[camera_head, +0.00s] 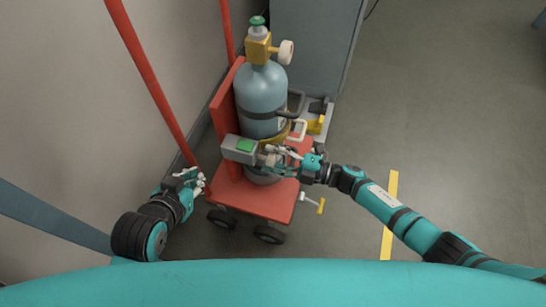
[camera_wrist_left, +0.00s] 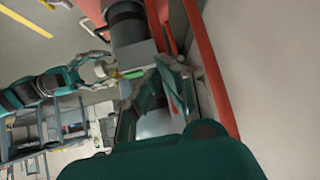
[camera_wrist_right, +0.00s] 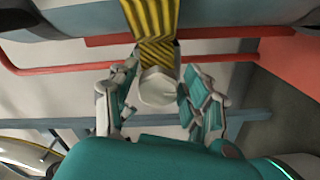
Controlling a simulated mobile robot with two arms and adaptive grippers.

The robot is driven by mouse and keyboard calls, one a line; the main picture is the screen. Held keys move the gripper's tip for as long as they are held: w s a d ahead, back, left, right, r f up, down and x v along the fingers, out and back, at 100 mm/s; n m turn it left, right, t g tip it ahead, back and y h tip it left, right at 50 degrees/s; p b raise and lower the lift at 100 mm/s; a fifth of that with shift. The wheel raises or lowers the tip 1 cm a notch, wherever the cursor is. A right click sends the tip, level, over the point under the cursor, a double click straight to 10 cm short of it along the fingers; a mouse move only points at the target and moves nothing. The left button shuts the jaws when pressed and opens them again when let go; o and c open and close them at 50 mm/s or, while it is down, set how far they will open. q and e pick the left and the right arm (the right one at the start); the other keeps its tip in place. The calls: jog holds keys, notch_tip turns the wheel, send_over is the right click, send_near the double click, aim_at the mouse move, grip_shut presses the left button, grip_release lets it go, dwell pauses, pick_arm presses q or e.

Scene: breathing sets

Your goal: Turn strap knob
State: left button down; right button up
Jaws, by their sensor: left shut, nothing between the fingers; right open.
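The strap knob (camera_wrist_right: 158,90) is pale and faceted, at the end of a yellow-and-black striped strap (camera_wrist_right: 155,22) in the right wrist view. The strap goes around the grey-blue gas cylinder (camera_head: 262,90), which stands upright on a red cart (camera_head: 255,197). My right gripper (camera_head: 270,158) is at the cylinder's front. Its open fingers (camera_wrist_right: 158,98) are on either side of the knob, with gaps visible. In the head view the fingers partly hide the knob. My left gripper (camera_head: 198,183) is shut and empty, left of the cart and apart from the cylinder.
A grey box with a green top (camera_head: 243,147) is beside the strap, close to my right gripper. The cart's red handle bars (camera_head: 150,80) rise on the left near the wall. A grey cabinet (camera_head: 310,45) stands behind. The floor at right is clear, with a yellow line (camera_head: 389,215).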

jog(key=v, duration=1.2)
dwell(0.3)
